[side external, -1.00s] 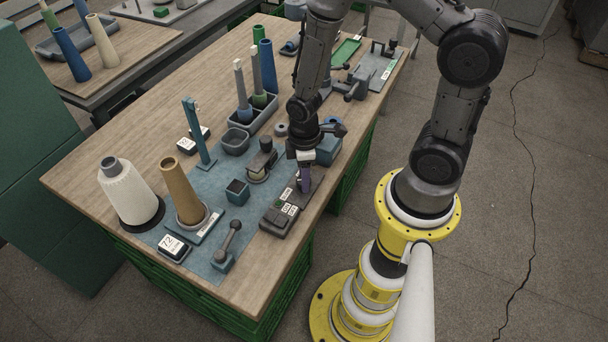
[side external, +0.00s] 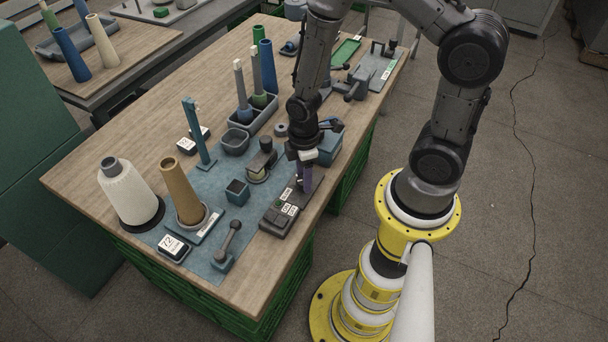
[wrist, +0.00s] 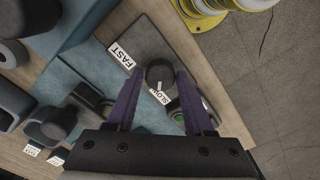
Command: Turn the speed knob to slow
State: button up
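The speed knob (wrist: 160,73) is a dark round cap on a grey control plate (wrist: 185,45), seen in the wrist view. A white FAST label (wrist: 122,55) lies to its upper left. A white SLOW label (wrist: 159,95) lies just below it, partly covered by the knob. My gripper (wrist: 160,72) has its two purple fingers on either side of the knob, with narrow gaps showing; contact is not visible. In the side view my gripper (side external: 305,184) points down over the far end of the plate (side external: 276,222), and its fingers hide the knob.
In the side view, a lever (side external: 229,242), a tan cone (side external: 183,190), a white yarn cone (side external: 128,192) and a small square cup (side external: 237,191) stand to the left.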

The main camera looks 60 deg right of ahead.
jog(key=o, duration=0.3)
notch_tip(320, 180, up, 14)
dwell(0.6)
jog(key=shift+f, duration=0.1)
